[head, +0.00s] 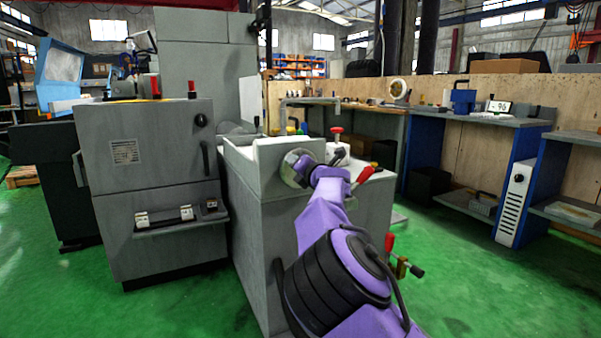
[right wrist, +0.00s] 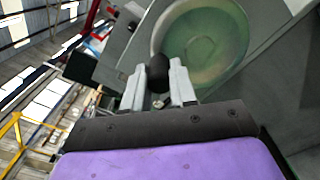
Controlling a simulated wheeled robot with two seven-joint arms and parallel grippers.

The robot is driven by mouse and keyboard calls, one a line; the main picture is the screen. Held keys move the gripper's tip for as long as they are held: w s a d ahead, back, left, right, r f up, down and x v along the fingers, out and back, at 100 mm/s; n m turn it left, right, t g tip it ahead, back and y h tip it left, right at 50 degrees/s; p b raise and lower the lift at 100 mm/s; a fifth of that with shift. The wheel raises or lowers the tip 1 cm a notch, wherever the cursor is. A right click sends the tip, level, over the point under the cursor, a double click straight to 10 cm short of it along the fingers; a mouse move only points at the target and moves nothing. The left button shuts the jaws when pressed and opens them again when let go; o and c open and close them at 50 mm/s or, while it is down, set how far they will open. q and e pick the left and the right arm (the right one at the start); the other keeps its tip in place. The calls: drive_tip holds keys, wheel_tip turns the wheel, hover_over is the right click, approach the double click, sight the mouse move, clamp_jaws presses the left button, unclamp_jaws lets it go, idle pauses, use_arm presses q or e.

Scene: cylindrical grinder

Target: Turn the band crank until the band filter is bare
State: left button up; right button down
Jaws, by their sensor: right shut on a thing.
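My right arm reaches from the lower right to the low grey cabinet (head: 255,225) in the head view. My right gripper (head: 300,170) is at a round metal disc (head: 291,160) on the cabinet's upper part; its fingertips are largely hidden there. In the right wrist view my right gripper (right wrist: 157,88) is closed around a black knob (right wrist: 158,70), which looks like the crank's handle. A greenish round disc (right wrist: 205,45) lies just behind it. A pale surface (head: 285,145) shows on the cabinet top; I cannot tell whether it is the band filter. My left gripper is not in view.
A large grey machine cabinet (head: 150,170) stands at the left. Red-handled levers (head: 365,175) stick out close to my right arm. A brass valve (head: 402,267) sits lower down. A blue-legged bench (head: 460,118) stands at the back right. The green floor between is clear.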

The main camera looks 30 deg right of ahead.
sight(285, 175)
drive_tip(key=f+n+b, duration=0.1)
drive_tip(key=n+b, duration=0.1)
drive_tip(key=a+f+n+b, duration=0.1)
drive_tip(key=n+b, duration=0.1)
drive_tip(key=f+n+b, duration=0.1)
drive_tip(key=n+b, duration=0.1)
drive_tip(key=b, duration=0.1)
drive_tip(key=shift+a+f+n, duration=0.15)
drive_tip(key=shift+a+n, duration=0.05)
drive_tip(key=shift+n, duration=0.1)
drive_tip(key=f+n+b, duration=0.1)
drive_tip(key=n+b, duration=0.1)
drive_tip(key=shift+n+b, duration=0.4)
drive_tip(key=shift+f+n+b, duration=0.2)
drive_tip(key=shift+n+b, duration=0.45)
drive_tip(key=shift+n, duration=0.05)
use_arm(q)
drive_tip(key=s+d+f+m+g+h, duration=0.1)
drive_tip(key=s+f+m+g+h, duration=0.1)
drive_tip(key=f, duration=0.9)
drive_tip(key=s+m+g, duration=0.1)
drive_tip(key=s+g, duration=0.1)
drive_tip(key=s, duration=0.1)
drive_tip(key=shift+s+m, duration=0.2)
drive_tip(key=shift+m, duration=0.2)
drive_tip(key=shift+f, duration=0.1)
use_arm(e)
drive_tip(key=c, duration=0.9)
unclamp_jaws()
drive_tip(key=shift+w, duration=0.1)
